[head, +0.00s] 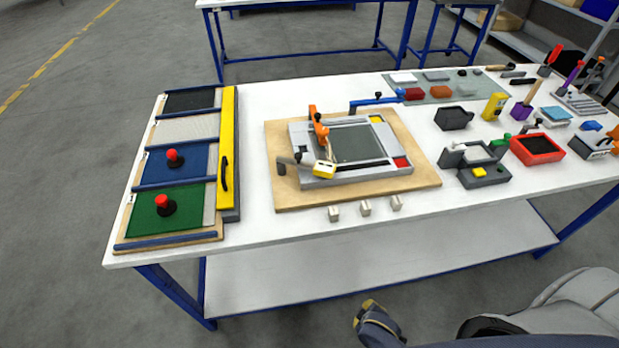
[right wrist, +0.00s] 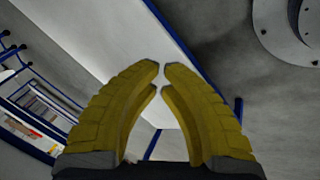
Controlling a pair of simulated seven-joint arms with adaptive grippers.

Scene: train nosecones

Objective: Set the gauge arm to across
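A grey fixture frame (head: 310,178) with a dark panel (head: 357,143) sits on a wooden board (head: 425,185). An orange arm (head: 318,128) stands along the frame's left side. A blue arm (head: 375,101) lies left to right past the frame's back edge. No label shows which one is the gauge arm. My right gripper (head: 368,305) is low in front of the table, away from the fixture. My left gripper is not in view.
A panel rack with a yellow bar (head: 228,140) and red knobs (head: 173,155) fills the table's left end. Several small pale blocks (head: 365,208) lie before the board. Tools and bins, including a red bin (head: 537,149), crowd the right.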

